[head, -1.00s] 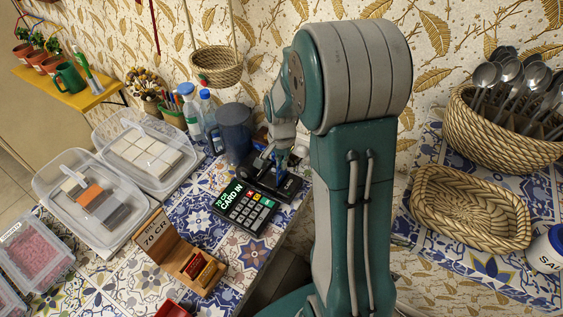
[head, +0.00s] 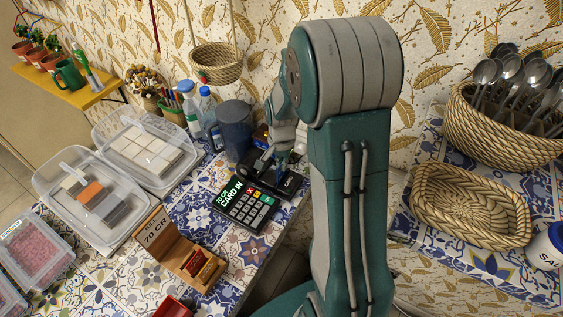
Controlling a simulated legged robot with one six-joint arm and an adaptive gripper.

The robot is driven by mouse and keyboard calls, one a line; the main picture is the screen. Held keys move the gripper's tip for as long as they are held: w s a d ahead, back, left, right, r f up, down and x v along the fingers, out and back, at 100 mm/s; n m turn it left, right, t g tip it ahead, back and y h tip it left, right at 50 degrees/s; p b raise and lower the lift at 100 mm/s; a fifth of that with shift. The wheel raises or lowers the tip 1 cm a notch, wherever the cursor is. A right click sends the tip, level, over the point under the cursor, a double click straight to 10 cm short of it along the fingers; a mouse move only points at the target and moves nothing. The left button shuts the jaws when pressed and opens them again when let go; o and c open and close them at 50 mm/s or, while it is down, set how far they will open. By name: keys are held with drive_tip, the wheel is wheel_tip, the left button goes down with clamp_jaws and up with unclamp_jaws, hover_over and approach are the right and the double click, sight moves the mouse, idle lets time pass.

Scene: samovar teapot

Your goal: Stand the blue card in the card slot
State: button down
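The card terminal (head: 246,205) lies on the tiled counter, its screen reading "70 CR CARD IN". A black base (head: 290,186) sits right behind it; the slot itself is too small to make out. My gripper (head: 268,163) is low over this black base, pointing down, partly hidden by my arm. A small blue patch (head: 283,158) shows at the fingers; it may be the blue card, but I cannot tell whether it is held or standing in the slot. Whether the fingers are shut is not clear.
A dark grey canister (head: 235,128) and bottles (head: 191,110) stand close behind the gripper. A wooden holder with a "70 CR" sign (head: 160,235) stands in front of the terminal. Clear plastic boxes (head: 98,240) are at left. A wicker basket (head: 470,208) is at right.

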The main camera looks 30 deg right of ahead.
drive_tip(key=shift+f, duration=0.5)
drive_tip(key=c, duration=0.7)
unclamp_jaws()
drive_tip(key=shift+o, duration=0.7)
drive_tip(key=shift+r, duration=3.5)
drive_tip(key=shift+r, duration=0.1)
